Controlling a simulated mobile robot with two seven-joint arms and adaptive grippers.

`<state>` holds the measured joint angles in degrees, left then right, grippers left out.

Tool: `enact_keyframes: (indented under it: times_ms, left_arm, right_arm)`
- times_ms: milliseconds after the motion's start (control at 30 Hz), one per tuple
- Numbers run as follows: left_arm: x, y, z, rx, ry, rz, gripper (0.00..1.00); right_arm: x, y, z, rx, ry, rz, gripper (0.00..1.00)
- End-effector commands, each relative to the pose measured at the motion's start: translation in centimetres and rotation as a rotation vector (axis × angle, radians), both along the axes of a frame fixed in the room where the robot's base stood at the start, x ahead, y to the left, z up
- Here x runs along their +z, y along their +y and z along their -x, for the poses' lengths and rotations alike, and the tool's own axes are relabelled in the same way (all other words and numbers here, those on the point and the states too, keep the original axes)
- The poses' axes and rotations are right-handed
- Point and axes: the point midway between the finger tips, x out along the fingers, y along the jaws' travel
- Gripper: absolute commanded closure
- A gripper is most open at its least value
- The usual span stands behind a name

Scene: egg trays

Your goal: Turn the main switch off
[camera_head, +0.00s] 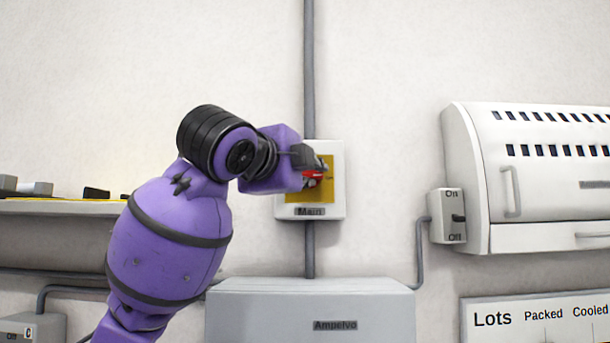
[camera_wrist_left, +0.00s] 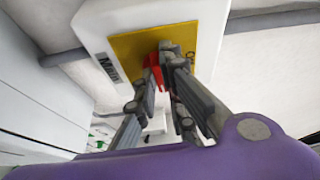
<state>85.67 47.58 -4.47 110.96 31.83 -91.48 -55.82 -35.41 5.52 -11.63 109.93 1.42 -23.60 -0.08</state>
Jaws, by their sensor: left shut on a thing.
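The main switch is a white wall box (camera_head: 285,207) with a yellow plate (camera_head: 328,189), a red handle (camera_head: 313,175) and a label reading "Main". The box (camera_wrist_left: 95,22), its yellow plate (camera_wrist_left: 128,48) and red handle (camera_wrist_left: 156,72) also show in the left wrist view. My left gripper (camera_head: 315,165) reaches the handle from the left. In the left wrist view its fingers (camera_wrist_left: 168,65) are closed on the red handle, which they partly hide. The exact angle of the handle is hard to tell. My right gripper is not in view.
A grey box labelled "Ampelvo" (camera_head: 335,325) stands below the switch. At right are a small On/Off switch (camera_head: 447,230), a white cabinet (camera_head: 540,120) and a "Lots" board (camera_head: 530,318). A shelf (camera_head: 60,207) is at left. The wall above is clear apart from a vertical conduit (camera_head: 309,70).

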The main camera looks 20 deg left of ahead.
Motion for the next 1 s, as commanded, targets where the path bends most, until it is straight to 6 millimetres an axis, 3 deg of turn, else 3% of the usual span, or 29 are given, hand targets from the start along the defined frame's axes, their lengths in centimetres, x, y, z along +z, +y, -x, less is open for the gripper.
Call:
enact_keyframes:
  times_ms: [267, 1000]
  left_arm:
    - [-0.42, -0.08, -0.07, 0.0, -0.047, 0.174, 1.0]
    - [-1.02, -0.6, -0.22, -0.002, -0.237, 0.852, 1.0]
  right_arm:
    - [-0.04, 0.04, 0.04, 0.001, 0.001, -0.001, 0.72]
    - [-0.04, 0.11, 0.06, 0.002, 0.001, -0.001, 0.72]
